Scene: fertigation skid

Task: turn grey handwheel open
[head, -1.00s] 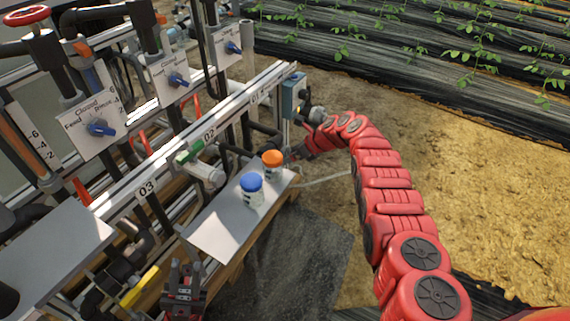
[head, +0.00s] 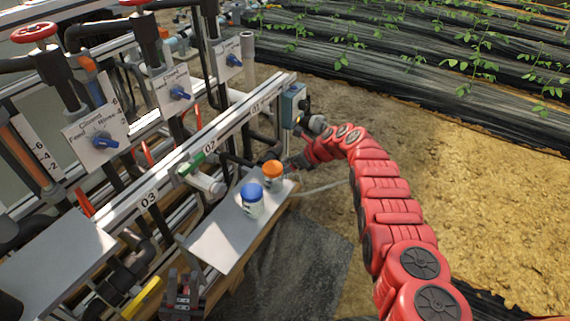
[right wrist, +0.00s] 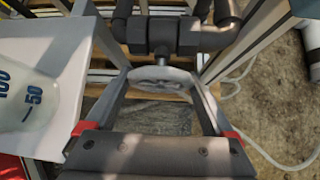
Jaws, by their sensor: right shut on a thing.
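The grey handwheel (right wrist: 163,79) shows in the right wrist view, on a dark valve body (right wrist: 165,35). My right gripper (right wrist: 163,85) has one finger on each side of the wheel and is shut on its rim. In the head view my right gripper (head: 297,161) is small beside the skid's far end, and the wheel cannot be made out there. My left gripper (head: 183,284) is at the bottom of the head view, its fingers apart and empty.
A metal shelf (head: 217,238) holds a blue-capped bottle (head: 251,200) and an orange-capped bottle (head: 272,176). A blue-grey box (head: 292,104) stands above my right gripper. A red handwheel (head: 33,32) is at the upper left. Open soil lies to the right.

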